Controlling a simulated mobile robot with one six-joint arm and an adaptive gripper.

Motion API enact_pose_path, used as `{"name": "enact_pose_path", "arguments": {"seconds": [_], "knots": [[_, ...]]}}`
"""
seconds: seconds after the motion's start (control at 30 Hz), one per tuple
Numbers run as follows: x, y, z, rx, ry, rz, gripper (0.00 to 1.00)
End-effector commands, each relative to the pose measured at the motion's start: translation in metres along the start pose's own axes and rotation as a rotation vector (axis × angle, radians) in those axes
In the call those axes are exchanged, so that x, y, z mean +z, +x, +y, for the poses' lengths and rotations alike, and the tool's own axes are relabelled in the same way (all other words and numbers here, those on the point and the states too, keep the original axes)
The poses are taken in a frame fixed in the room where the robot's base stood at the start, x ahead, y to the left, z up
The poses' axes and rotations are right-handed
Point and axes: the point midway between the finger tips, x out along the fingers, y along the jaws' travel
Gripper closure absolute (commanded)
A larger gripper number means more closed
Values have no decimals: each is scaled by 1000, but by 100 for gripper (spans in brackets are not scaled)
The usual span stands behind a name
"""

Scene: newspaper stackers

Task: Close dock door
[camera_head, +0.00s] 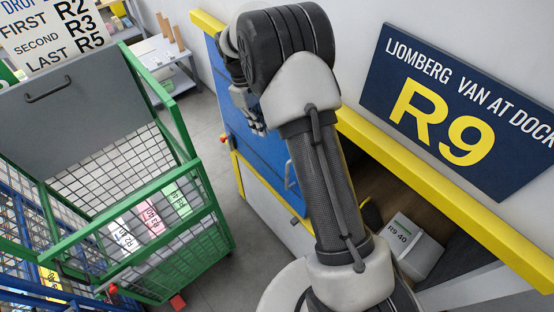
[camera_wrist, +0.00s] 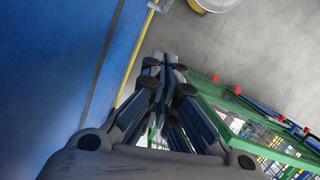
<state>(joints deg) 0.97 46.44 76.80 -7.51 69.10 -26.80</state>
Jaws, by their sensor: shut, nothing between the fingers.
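The dock door is a blue panel (camera_head: 262,160) with a handle (camera_head: 290,176) and yellow edging, left of my arm in the head view. It stands out from the wall beside an opening under the R9 sign (camera_head: 455,105). Its blue face (camera_wrist: 50,70) also fills the left of the wrist view. My gripper (camera_head: 259,128) is at the door's upper part, partly hidden behind my wrist. In the wrist view my gripper (camera_wrist: 165,62) is shut and empty, beside the blue face. I cannot tell whether it touches the door.
A white box marked R9 40 (camera_head: 412,246) sits inside the opening. A yellow rail (camera_head: 450,195) borders the wall. Grey floor (camera_head: 208,120) lies between cart and door.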

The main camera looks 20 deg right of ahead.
Motion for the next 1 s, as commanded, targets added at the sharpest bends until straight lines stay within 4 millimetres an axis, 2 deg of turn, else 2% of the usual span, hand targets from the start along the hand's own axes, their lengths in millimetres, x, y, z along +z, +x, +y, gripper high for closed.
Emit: {"name": "enact_pose_path", "arguments": {"seconds": [0.03,0.5,0.73,1.0], "knots": [[1,14,0,-2,0,-4,100],[1,114,0,-2,0,-3,100],[31,119,0,-1,2,-1,100],[39,121,0,0,0,0,100]]}}
